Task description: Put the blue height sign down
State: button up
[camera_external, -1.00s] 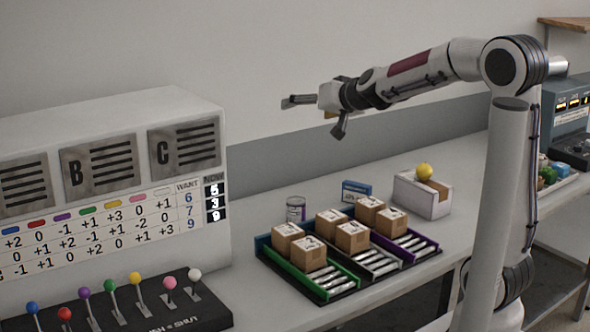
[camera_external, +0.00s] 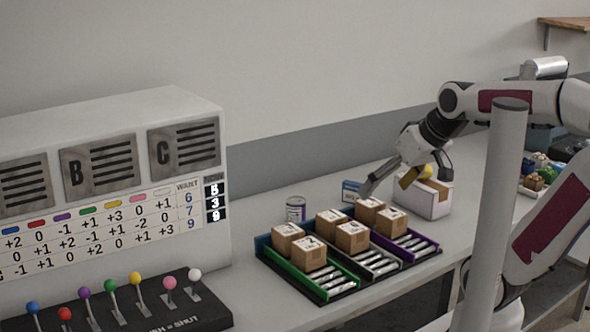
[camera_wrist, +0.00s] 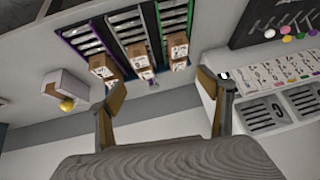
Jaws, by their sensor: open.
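The blue height sign (camera_external: 351,190) stands upright on the bench in the external view, behind the tray of boxes. It is small and blue with a pale lower part. I cannot make it out in the wrist view. My gripper (camera_external: 388,186) is open and empty, pointing down above the back of the bench, to the right of the sign. One finger shows close to the sign's right edge; I cannot tell whether it touches. In the wrist view the two fingers (camera_wrist: 160,75) are spread wide with nothing between them.
A can (camera_external: 296,210) stands left of the sign. A white box (camera_external: 423,200) with a yellow ball (camera_external: 427,170) is at the right. A lever panel (camera_external: 150,308) is at front left.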

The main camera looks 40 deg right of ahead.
jog(key=s+d+f+g+h, duration=0.1)
jog(key=s+d+f, duration=0.1)
jog(key=s, duration=0.5)
jog(key=shift+d+f, duration=0.4)
jog(key=shift+f, duration=0.2)
dwell(0.5)
